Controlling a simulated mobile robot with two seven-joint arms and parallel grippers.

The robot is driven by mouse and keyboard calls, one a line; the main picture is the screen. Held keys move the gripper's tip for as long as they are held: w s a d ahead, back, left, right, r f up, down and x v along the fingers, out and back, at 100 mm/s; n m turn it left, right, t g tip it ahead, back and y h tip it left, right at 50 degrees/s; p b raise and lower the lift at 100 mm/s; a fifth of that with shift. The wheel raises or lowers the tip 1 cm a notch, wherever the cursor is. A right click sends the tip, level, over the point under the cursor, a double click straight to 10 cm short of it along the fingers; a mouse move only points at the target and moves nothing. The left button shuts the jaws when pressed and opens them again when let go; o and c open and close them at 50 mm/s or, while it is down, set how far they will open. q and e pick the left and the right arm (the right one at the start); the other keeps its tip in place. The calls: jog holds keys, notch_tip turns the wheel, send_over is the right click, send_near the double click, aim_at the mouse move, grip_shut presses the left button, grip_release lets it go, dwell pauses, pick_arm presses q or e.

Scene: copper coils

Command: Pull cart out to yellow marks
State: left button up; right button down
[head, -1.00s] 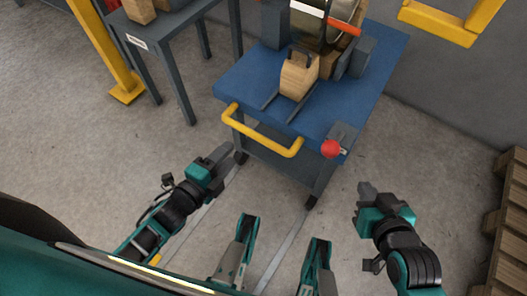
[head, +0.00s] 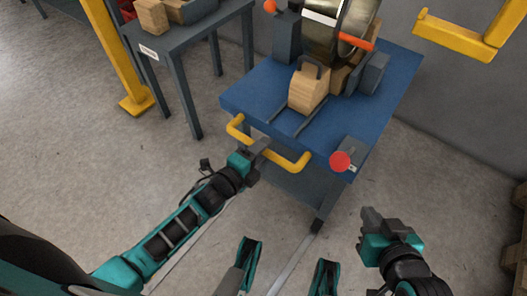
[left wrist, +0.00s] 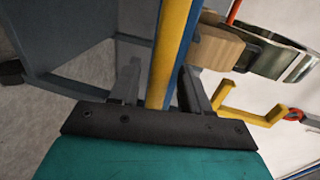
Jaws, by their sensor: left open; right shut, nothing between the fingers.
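The cart (head: 385,115) has a blue top and grey legs, and it carries a metal coil. Its yellow handle (head: 292,164) faces me. My left gripper (head: 262,150) is open at the handle. In the left wrist view the yellow bar (left wrist: 174,50) runs between the two open fingers (left wrist: 160,88); I cannot tell whether they touch it. My right gripper (head: 369,216) is shut and empty, above the floor right of the cart, apart from it. Pale floor strips (head: 290,262) run from the cart towards me. I see no yellow floor marks.
A red knob (head: 341,161) stands at the cart's near right corner. A wooden block (head: 309,90) sits on the cart. A grey table (head: 190,35) and yellow post (head: 118,55) stand left. Wooden pallets (head: 518,240) are at the right edge.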

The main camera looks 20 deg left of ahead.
pick_arm(q)
jog(key=shift+w+d+f, duration=0.1)
jog(key=shift+w+d, duration=0.2)
jog(key=shift+w, duration=0.35)
jog(key=shift+c, duration=0.5)
grip_shut()
